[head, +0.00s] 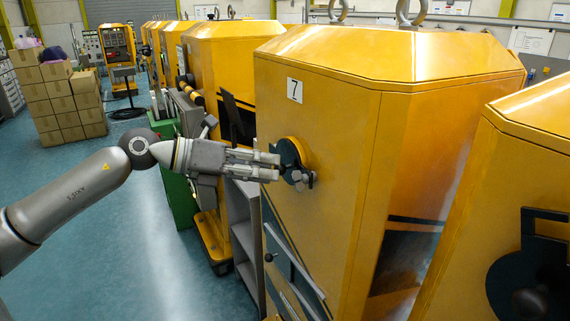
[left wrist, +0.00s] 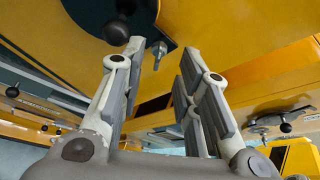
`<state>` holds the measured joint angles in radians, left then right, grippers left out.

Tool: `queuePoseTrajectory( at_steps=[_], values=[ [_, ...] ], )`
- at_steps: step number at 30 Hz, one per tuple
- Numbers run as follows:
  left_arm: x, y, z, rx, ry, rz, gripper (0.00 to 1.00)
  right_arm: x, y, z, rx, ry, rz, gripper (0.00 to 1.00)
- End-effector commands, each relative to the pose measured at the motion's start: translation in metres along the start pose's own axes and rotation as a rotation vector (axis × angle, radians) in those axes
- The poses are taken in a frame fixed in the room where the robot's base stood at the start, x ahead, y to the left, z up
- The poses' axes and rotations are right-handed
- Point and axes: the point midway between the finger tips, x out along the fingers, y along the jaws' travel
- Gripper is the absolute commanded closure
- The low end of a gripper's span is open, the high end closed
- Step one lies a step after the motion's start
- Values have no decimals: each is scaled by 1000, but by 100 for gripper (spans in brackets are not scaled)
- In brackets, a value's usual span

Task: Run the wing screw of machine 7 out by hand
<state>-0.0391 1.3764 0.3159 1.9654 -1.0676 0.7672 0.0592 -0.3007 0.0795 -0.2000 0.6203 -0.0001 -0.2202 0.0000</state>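Machine 7 (head: 335,130) is a tall yellow housing with a white "7" label (head: 294,90). A dark round plate (head: 291,152) sits on its face, with small grey and dark parts at its lower edge. In the left wrist view a small grey screw-like piece (left wrist: 159,50), seemingly the wing screw, stands out below the dark plate (left wrist: 90,12), right of a black ball knob (left wrist: 117,33). My left gripper (head: 277,167) points at the plate from the left. Its fingers (left wrist: 158,75) are apart, with the screw-like piece seen beyond the gap; contact is not visible. My right gripper is not in view.
A similar yellow machine (head: 520,190) stands close on the right, with a dark mechanism on it. More yellow machines (head: 220,80) line up behind on the left. Stacked cardboard boxes (head: 60,105) stand far left. The blue floor (head: 130,230) at left is mostly clear.

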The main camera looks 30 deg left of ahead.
Motion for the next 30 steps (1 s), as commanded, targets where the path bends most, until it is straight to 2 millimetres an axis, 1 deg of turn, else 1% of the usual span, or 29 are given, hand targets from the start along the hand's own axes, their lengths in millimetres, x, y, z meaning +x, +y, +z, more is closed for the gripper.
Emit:
queuePoseTrajectory(
  at_steps=[1, 3, 13, 18, 24, 30],
  values=[
    [1, -2, 4, -1, -4, -3, 70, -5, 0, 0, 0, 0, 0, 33],
    [5, -2, 4, -2, -6, -3, 70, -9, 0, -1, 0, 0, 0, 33],
    [25, -3, 4, 1, -3, -5, 70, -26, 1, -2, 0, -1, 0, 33],
    [38, -2, 4, -3, -6, -4, 70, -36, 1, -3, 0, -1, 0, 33],
    [49, -1, 2, -2, -4, -3, 70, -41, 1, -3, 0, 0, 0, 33],
    [52, 0, 1, 0, -2, -2, 70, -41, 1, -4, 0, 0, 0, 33]
  ],
)
